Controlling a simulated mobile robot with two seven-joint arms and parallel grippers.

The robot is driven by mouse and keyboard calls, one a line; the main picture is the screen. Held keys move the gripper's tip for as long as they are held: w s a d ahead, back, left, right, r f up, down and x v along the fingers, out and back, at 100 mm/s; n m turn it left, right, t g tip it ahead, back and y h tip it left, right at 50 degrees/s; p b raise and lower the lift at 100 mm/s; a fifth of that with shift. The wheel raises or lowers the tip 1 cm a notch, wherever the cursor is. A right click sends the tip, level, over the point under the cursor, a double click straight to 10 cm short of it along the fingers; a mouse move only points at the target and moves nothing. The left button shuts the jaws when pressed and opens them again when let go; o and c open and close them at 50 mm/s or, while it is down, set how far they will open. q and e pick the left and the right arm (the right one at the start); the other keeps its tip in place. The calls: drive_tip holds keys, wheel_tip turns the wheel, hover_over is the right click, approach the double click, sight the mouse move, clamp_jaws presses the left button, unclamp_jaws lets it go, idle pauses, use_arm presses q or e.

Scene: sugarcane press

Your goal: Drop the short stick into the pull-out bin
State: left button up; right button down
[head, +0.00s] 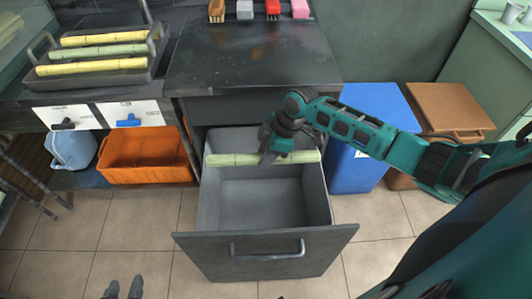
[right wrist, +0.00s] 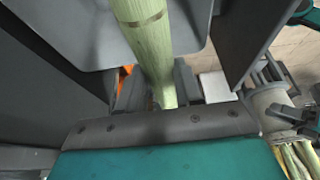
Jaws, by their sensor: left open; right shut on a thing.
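The short stick (head: 232,159), a pale green cane piece, lies level across the back part of the pull-out bin in the head view. My right gripper (head: 272,156) is shut on it near its middle. The stick (right wrist: 140,22) also runs between the fingers in the right wrist view. The pull-out bin (head: 325,200) is a grey drawer, pulled open, with a handled front; its visible floor is empty. Whether the stick touches the bin rim is unclear. My left gripper (head: 124,288) shows only its two fingertips at the bottom edge, apart and empty, above the floor.
A blue bin (head: 358,172) and a brown bin (head: 450,108) stand right of the drawer. A tray (head: 45,82) of cane sticks sits on the dark counter (head: 250,60). Tiled floor is open in front.

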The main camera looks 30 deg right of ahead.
drive_tip(key=shift+f+b, duration=0.5)
drive_tip(key=shift+f, duration=0.4)
drive_tip(key=shift+f+b, duration=0.35)
drive_tip(key=shift+b, duration=0.05)
drive_tip(key=shift+f+b, duration=0.25)
drive_tip(key=shift+b, duration=0.05)
use_arm(q)
drive_tip(key=shift+w+d+f+h, duration=0.1)
drive_tip(key=shift+w+d+h, duration=0.2)
drive_tip(key=shift+w+d, duration=0.6)
use_arm(e)
drive_tip(key=c, duration=0.7)
unclamp_jaws()
use_arm(q)
drive_tip(key=shift+s+a+f, duration=0.1)
drive_tip(key=shift+s+f, duration=0.1)
drive_tip(key=shift+s, duration=0.05)
use_arm(e)
drive_tip(key=shift+o, duration=0.2)
use_arm(q)
drive_tip(key=shift+s, duration=0.1)
